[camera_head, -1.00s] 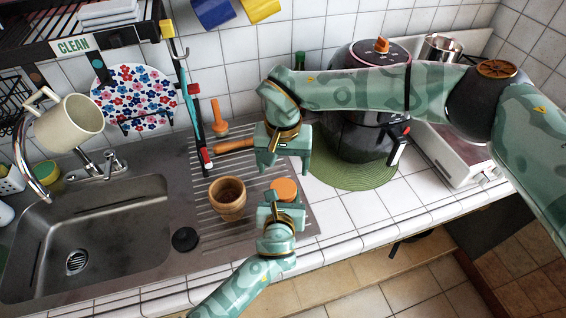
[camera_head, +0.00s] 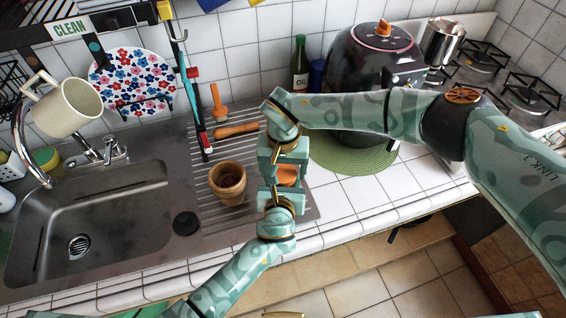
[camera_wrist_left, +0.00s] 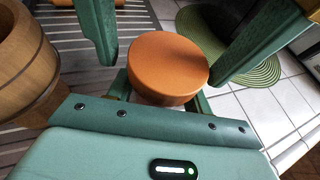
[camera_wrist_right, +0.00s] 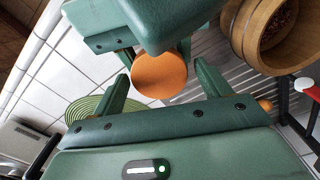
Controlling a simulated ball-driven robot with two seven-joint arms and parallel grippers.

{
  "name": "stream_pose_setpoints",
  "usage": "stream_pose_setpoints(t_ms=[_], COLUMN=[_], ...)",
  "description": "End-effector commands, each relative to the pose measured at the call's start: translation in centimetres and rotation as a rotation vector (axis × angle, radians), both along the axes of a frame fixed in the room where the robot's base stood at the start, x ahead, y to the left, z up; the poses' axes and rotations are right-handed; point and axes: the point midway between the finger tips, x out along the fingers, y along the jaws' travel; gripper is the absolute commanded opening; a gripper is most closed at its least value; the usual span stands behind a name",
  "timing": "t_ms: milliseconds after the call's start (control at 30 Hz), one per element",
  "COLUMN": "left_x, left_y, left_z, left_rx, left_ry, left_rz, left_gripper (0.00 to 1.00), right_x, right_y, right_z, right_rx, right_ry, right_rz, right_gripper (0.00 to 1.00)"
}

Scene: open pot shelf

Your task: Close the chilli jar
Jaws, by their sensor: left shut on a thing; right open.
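The chilli jar (camera_head: 228,190) is an open wooden pot upright on the grooved drainboard. Red contents show inside the jar (camera_wrist_right: 262,38) in the right wrist view. The round orange lid (camera_head: 288,176) is held off to the right of the jar. My left gripper (camera_head: 284,190) is shut on the lid, which shows large in the left wrist view (camera_wrist_left: 168,68). My right gripper (camera_head: 285,168) is open, facing the left one, with its fingers on either side of the lid (camera_wrist_right: 160,75). Whether those fingers touch it cannot be told.
A wooden-handled tool (camera_head: 237,130) and an orange-handled one (camera_head: 219,107) lie behind the jar. A black stopper (camera_head: 186,223) lies left of it, beside the sink (camera_head: 95,215). A dark cooker (camera_head: 350,85) stands on a green mat (camera_head: 350,160). White tiles (camera_head: 345,200) are clear at right.

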Motion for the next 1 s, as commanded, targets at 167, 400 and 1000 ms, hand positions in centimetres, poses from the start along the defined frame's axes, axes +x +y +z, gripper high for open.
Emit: stream_pose_setpoints(t_ms=[167,400,1000], left_x=[0.01,0.00,-0.02], left_y=[0.02,0.00,-0.08], left_z=[-0.01,0.00,0.01], left_rx=[0.000,0.000,-0.001], left_ry=[0.000,0.000,0.000], left_rz=[0.001,0.000,-0.002], left_gripper=[0.00,0.00,0.00], right_x=[0.00,-0.01,0.01], right_y=[0.01,0.03,0.09], right_z=[0.00,0.02,0.05], right_rx=[0.000,0.000,0.002], right_ry=[0.000,0.000,0.000], right_rz=[0.000,0.001,-0.296], right_gripper=[0.76,0.31,0.64])
